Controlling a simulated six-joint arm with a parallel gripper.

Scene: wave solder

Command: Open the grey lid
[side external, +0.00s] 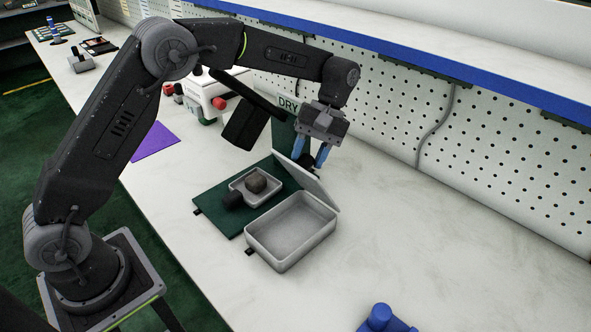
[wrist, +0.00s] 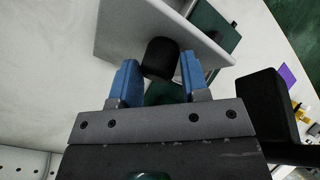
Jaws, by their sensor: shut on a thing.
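The grey lid (side external: 312,184) stands raised and tilted back along the far edge of the light grey box (side external: 262,251), whose empty inside shows. In the wrist view the lid (wrist: 125,32) fills the top middle, with a black knob (wrist: 160,58) sticking out from its outer face. My gripper (side external: 309,160) is behind the lid in the side view, with its blue fingers pointing down. In the wrist view my gripper (wrist: 158,78) is shut on the black knob, with one finger on each side. In the side view the knob is mostly hidden by the fingers.
A green "DRY" sign (side external: 284,128) stands close behind. The bench is clear to the right, except a blue object (side external: 383,318).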

